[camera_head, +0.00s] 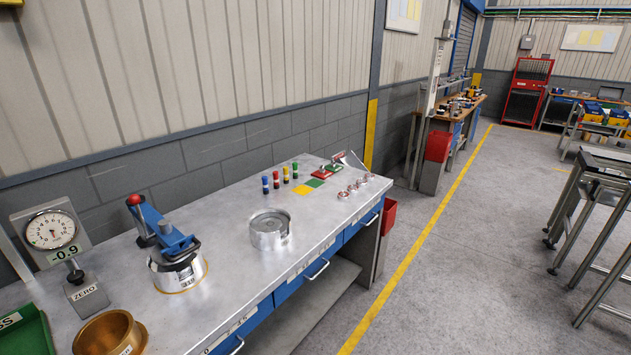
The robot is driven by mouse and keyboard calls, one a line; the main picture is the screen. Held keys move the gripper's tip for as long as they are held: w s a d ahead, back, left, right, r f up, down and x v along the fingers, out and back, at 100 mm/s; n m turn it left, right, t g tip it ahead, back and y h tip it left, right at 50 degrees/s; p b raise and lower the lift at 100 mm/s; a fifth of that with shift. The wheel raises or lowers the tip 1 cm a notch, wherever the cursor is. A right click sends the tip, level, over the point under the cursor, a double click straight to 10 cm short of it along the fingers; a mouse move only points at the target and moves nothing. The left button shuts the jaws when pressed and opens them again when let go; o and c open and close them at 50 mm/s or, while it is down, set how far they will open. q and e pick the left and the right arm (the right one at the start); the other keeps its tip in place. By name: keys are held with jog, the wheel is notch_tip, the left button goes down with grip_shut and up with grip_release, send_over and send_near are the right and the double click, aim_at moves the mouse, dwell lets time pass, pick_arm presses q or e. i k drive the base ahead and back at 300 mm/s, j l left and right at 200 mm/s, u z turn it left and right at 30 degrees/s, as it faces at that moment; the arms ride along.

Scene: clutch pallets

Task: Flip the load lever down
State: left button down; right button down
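The load lever (142,220) stands near the left end of the workbench, beside a blue press arm. It has a red ball knob (134,200) on top and points upward. The blue press arm (165,230) reaches over a silver cylinder (178,270) with a label on its side and a brass-coloured base edge. Neither of my grippers is in view.
A dial gauge (51,230) reading -0.9 stands left of the lever. A brass cup (110,335) and a green tray (22,335) are in front. A silver round part (270,230), coloured pegs and small rings stand farther along the metal workbench (225,285).

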aim_at(133, 199)
jog(key=u, duration=1.2)
